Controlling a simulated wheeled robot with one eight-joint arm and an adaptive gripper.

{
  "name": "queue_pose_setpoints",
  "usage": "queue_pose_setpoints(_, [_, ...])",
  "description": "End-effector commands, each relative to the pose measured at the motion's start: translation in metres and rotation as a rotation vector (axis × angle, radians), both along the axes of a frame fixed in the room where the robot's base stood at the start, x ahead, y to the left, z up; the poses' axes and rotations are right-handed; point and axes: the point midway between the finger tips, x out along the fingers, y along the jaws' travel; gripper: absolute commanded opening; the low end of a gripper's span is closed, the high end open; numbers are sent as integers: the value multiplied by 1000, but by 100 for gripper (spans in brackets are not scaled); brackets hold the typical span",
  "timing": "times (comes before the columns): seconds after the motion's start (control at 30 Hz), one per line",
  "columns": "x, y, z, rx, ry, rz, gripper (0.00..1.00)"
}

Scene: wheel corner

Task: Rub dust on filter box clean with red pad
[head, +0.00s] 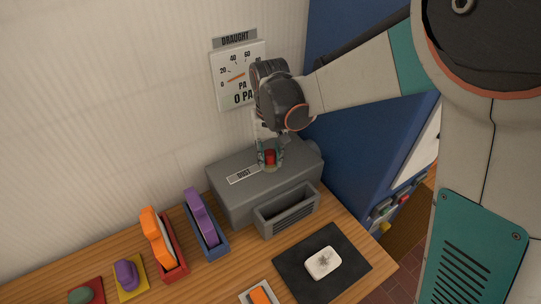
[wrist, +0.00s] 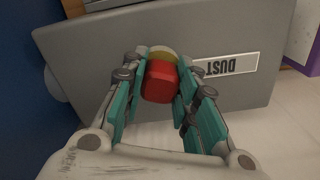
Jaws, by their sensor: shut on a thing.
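The filter box (head: 290,172) is a grey box with a white "DUST" label on top, standing against the wall. Its top also shows in the wrist view (wrist: 240,95). My gripper (head: 270,158) points down at the box's top, right of the label. In the wrist view my gripper (wrist: 160,88) is shut on the red pad (wrist: 159,82), which sits between both fingers. A pale yellowish part (wrist: 163,53) shows beyond the red; I cannot tell if it belongs to the pad. The pad is at or close to the box's top; contact is unclear. Dust under it is hidden.
An open grey drawer (head: 287,210) juts from the box's front. A white block with a dark smudge (head: 323,263) lies on a black mat (head: 350,277). Orange and purple pieces (head: 199,217) stand in holders at left. A draught gauge (head: 238,78) hangs behind; a blue cabinet (head: 350,150) stands right.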

Motion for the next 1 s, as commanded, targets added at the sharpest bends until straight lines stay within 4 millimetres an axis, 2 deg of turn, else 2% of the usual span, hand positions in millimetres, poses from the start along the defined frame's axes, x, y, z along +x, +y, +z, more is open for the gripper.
queue_pose_setpoints(0.6, [-14,-10,2,0,-1,0,8])
queue_pose_setpoints(1.0, [-12,-8,1,0,-1,0,8])
